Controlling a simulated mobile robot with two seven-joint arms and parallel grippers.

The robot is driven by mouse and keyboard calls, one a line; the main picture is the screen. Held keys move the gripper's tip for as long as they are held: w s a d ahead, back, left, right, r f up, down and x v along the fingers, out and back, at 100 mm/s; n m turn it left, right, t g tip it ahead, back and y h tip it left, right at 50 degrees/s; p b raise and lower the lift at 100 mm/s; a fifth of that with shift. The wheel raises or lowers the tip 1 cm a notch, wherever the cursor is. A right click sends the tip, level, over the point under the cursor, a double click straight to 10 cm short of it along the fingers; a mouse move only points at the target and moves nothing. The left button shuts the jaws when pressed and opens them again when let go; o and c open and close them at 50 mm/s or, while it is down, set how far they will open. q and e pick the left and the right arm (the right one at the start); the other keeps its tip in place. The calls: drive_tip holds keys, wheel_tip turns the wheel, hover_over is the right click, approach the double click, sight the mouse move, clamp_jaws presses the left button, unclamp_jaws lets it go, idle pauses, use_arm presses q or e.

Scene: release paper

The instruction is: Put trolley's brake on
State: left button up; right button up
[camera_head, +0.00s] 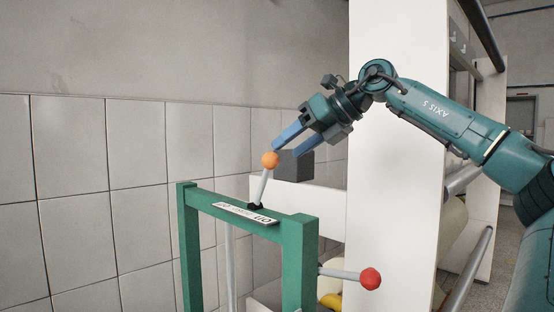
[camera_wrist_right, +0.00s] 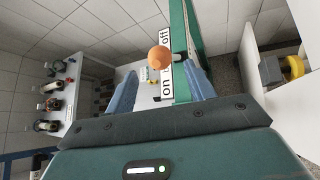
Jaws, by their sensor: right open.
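The trolley's green frame (camera_head: 305,255) stands at the lower middle of the head view. A brake lever with an orange ball knob (camera_head: 270,160) rises from its top bar, leaning slightly right. A white label (camera_head: 245,213) lies on the bar; in the right wrist view (camera_wrist_right: 166,80) it reads "on" nearer my gripper and "off" farther away. My right gripper (camera_head: 289,148) is open, its blue fingers pointing down-left just above and beside the knob. In the right wrist view the knob (camera_wrist_right: 158,57) appears between the fingertips (camera_wrist_right: 161,66); contact is not clear. My left gripper is out of view.
A grey rod with a red ball knob (camera_head: 370,279) sticks out right of the frame. A white panel (camera_head: 390,210) stands behind my right arm. A dark grey block (camera_head: 294,167) is behind the fingers. A tiled wall (camera_head: 80,190) fills the left.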

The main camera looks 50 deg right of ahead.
drive_tip(key=v, duration=0.6)
drive_tip(key=shift+s+r, duration=0.25)
drive_tip(key=shift+s, duration=0.05)
